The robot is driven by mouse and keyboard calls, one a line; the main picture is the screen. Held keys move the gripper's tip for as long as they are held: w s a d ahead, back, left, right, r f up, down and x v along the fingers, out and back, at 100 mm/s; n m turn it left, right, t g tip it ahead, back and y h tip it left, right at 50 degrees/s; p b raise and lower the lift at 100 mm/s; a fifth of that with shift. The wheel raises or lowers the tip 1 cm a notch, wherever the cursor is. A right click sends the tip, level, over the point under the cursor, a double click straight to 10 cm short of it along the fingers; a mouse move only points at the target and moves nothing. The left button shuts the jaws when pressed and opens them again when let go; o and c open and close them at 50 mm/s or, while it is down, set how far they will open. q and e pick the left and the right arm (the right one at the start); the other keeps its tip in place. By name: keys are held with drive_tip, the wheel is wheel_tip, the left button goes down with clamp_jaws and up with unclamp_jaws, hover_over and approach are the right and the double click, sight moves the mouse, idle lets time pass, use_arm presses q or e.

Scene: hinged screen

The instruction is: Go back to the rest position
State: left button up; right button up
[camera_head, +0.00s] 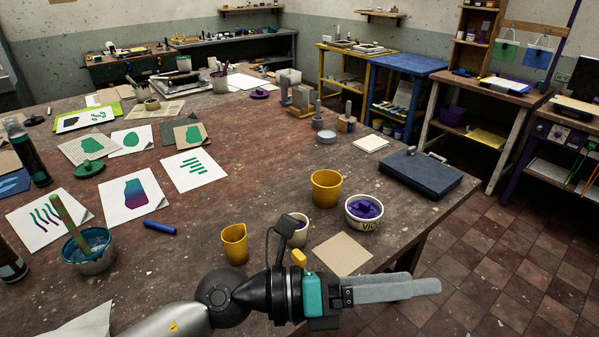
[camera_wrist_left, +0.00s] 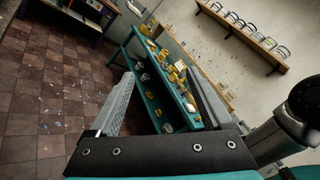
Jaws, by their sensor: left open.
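My left gripper (camera_head: 395,289) reaches in from the left across the bottom of the head view. Its grey fingers point right, past the table's edge and above the tiled floor. In the left wrist view my left gripper (camera_wrist_left: 165,92) has its two fingers apart with nothing held between them. A flat dark blue hinged screen (camera_head: 420,174) lies on the right part of the table, closed down, with a small metal piece at its back edge. It is well beyond the gripper and apart from it. My right gripper is not in view.
Near the arm stand yellow cups (camera_head: 326,188), a bowl of purple paint (camera_head: 364,210) and a brown card (camera_head: 343,254). Prints (camera_head: 194,171) and pots cover the table's left. Tiled floor (camera_head: 500,265) lies open at right. The wrist view shows a teal shelf (camera_wrist_left: 150,85).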

use_arm(q)
drive_tip(key=w+a+r+n+t+h, duration=0.2)
drive_tip(key=w+a+r+n+t, duration=0.15)
drive_tip(key=r+n+t, duration=0.35)
drive_tip(key=w+a+n+t+y, duration=0.7)
drive_tip(key=a+n+t+y, duration=0.3)
drive_tip(key=n, duration=0.6)
drive_tip(key=a+f+n+g+y, duration=0.3)
drive_tip(key=a+f+n+y, duration=0.75)
drive_tip(key=f+n, duration=0.35)
drive_tip(key=s+a+f+n+g, duration=0.2)
drive_tip(key=s+f+g, duration=0.4)
drive_tip(key=s+f, duration=0.3)
drive_tip(key=s+a+f+n+g, duration=0.2)
drive_tip(key=s+f+g, duration=0.35)
drive_tip(key=s, duration=0.45)
drive_tip(key=s+f+g+b, duration=0.1)
drive_tip(key=s+f+b, duration=0.15)
drive_tip(key=f, duration=1.35)
drive_tip(key=s+f+g+b, duration=0.1)
drive_tip(key=f+b, duration=0.3)
drive_tip(key=f, duration=1.2)
drive_tip(key=s+a+f+b, duration=0.3)
drive_tip(key=s+f+b, duration=0.2)
drive_tip(key=s+f, duration=0.9)
wheel_tip(320, 180, down, 3)
drive_tip(key=shift+s+f+g, duration=0.1)
drive_tip(key=shift+s+g, duration=0.25)
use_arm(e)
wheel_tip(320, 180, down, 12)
